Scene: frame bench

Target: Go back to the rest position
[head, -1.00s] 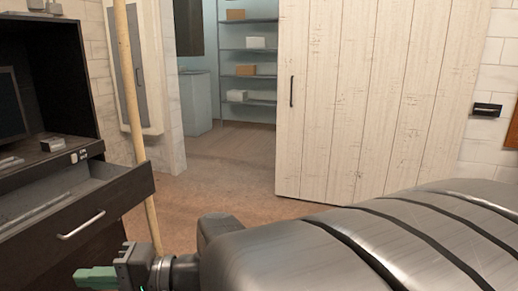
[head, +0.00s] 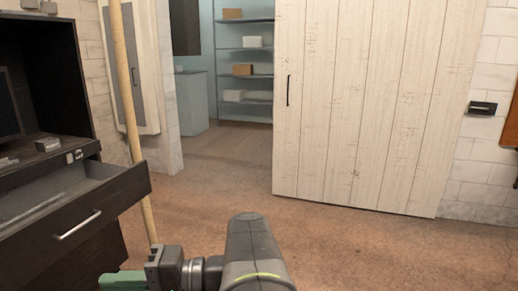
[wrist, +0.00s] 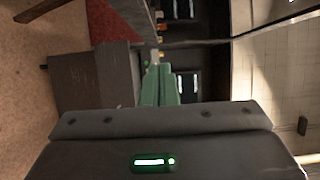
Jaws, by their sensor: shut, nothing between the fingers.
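My gripper (head: 120,281) shows at the bottom left of the head view, with green fingers pointing left and partly cut off by the lower edge. In the wrist view the two green fingers (wrist: 160,85) lie together, shut, with nothing between them. In the head view the gripper is in front of the dark desk unit, below and to the right of its open drawer (head: 75,212), and apart from the drawer's handle (head: 77,225). My forearm lies low in the middle of the head view.
A wooden pole (head: 130,110) stands upright right of the desk unit (head: 77,100). A white plank door (head: 365,110) stands beside an opening to shelves (head: 244,48) with boxes. The brown floor (head: 360,240) is clear at the right.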

